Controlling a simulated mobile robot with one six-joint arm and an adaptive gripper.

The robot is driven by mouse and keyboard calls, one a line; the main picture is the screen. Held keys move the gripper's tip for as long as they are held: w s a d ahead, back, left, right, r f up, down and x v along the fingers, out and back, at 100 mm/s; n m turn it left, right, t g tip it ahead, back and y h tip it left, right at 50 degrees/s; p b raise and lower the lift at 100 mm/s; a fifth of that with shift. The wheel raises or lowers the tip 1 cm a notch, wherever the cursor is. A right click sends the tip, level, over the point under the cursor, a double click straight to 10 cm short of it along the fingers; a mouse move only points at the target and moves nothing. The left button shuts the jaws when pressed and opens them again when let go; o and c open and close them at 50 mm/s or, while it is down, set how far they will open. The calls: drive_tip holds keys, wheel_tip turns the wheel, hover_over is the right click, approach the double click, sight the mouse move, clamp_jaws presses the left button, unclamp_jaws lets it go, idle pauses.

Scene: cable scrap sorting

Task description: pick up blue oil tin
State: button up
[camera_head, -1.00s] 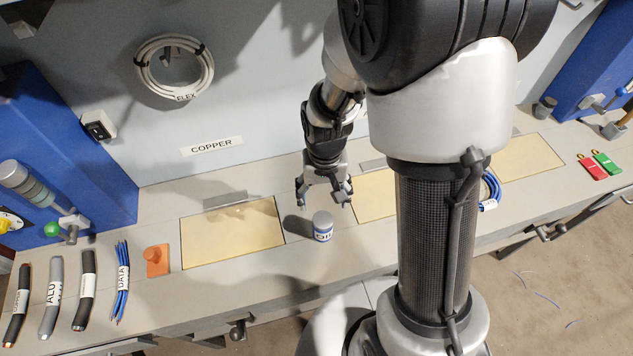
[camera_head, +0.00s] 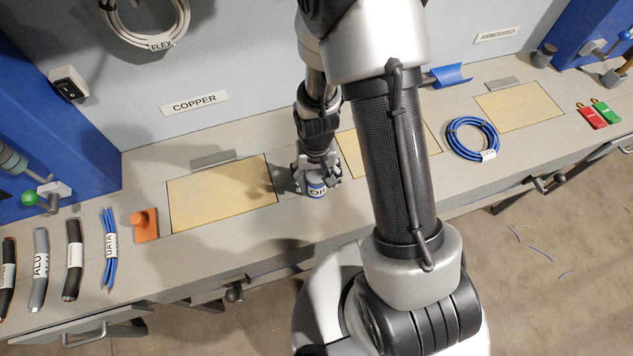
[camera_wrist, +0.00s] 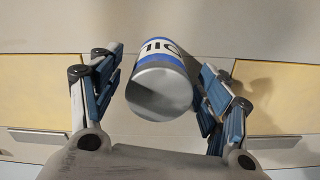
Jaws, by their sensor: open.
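The blue oil tin (camera_head: 317,190) is a small can with a grey lid and a white and blue label reading OIL. It stands on the bench between two yellow panels. In the wrist view the tin (camera_wrist: 160,85) sits between my two fingers, its lid towards the camera. My gripper (camera_head: 316,183) is down at the tin, with a finger on each side. In the wrist view my gripper (camera_wrist: 160,92) is open, with a gap left of the tin; the right finger is very close to it, and I cannot tell whether they touch.
Yellow panels (camera_head: 222,193) lie left and right of the tin. An orange knobbed block (camera_head: 145,224) and several cable pieces (camera_head: 73,258) lie left. A blue cable coil (camera_head: 472,138), a blue scoop (camera_head: 450,75) and red and green tags (camera_head: 592,116) are right. The wall stands behind.

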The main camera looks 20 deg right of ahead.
wheel_tip(320, 180, down, 3)
drive_tip(key=shift+f+b, duration=0.15)
drive_tip(key=shift+b, duration=0.25)
drive_tip(key=c, duration=1.3)
